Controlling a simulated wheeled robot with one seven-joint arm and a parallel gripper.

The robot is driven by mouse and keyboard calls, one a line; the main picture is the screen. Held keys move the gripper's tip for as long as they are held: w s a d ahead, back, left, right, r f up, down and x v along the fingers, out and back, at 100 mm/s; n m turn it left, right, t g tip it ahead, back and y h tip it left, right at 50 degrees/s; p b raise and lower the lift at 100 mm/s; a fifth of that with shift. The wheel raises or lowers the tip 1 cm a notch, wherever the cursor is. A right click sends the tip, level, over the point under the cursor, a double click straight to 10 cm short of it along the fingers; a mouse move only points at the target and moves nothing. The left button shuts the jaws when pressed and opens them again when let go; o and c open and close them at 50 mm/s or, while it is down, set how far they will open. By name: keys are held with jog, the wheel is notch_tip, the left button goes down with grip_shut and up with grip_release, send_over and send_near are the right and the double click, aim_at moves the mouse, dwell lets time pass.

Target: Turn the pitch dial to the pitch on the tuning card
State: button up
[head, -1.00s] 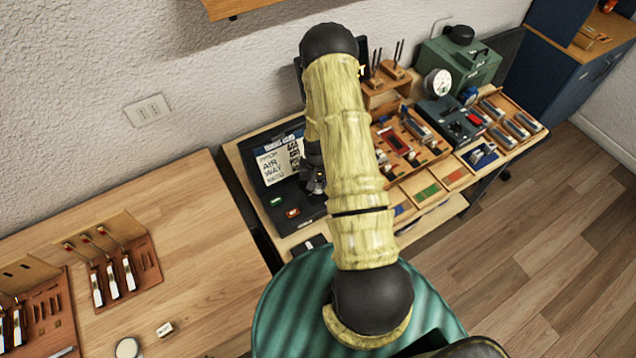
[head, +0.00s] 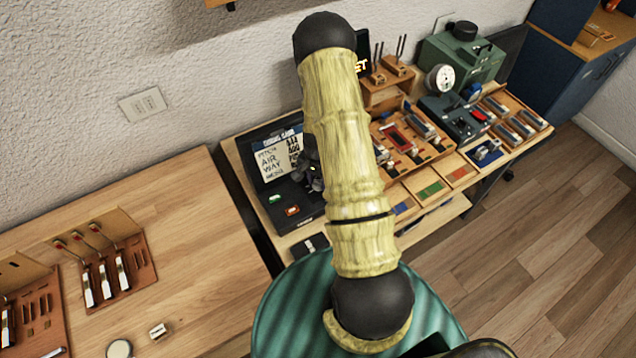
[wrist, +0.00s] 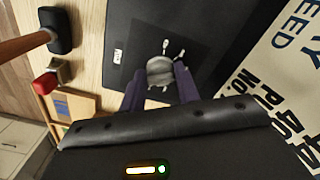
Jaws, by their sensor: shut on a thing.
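The pitch dial (wrist: 160,70) is a round grey knob with white tick marks around it, on a black box (head: 300,222). In the wrist view my gripper (wrist: 160,82) has its two dark purple fingers shut on the dial, one at each side. The pitch the dial points to cannot be read. The tuning card (head: 274,163) is white with black print, including "PITCH", and stands at the back of the box. It also shows in the wrist view (wrist: 285,75), turned and cut off. In the head view my arm hides the dial.
Trays of parts (head: 405,140) and a green machine (head: 462,58) stand to the right. A wooden table (head: 130,230) with hammer parts is at left.

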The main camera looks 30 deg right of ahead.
jog(key=m+b, duration=0.1)
jog(key=m, duration=0.2)
jog(key=shift+w+m+b, duration=0.1)
jog(key=shift+m+b, duration=0.2)
jog(key=shift+m, duration=0.1)
jog(key=m, duration=0.3)
jog(key=shift+m+b, duration=0.3)
jog(key=shift+b, duration=0.05)
jog(key=m, duration=0.6)
jog(key=shift+w+r+p, duration=0.1)
jog(key=shift+w+p, duration=0.05)
jog(key=shift+p, duration=0.15)
jog(key=m+p, duration=0.1)
jog(key=m, duration=0.3)
jog(key=m+p, duration=0.2)
jog(key=m, duration=0.1)
jog(key=shift+w+r+m, duration=0.1)
jog(key=shift+m, duration=0.2)
jog(key=m+p, duration=0.1)
jog(key=m, duration=0.1)
jog(key=m+p, duration=0.1)
jog(key=m, duration=0.1)
jog(key=shift+w+d+m, duration=0.1)
jog(key=shift+d+m, duration=0.1)
jog(key=shift+m, duration=0.1)
jog(key=shift+a+m+p, duration=0.15)
jog(key=shift+m+p, duration=0.15)
jog(key=shift+p, duration=0.05)
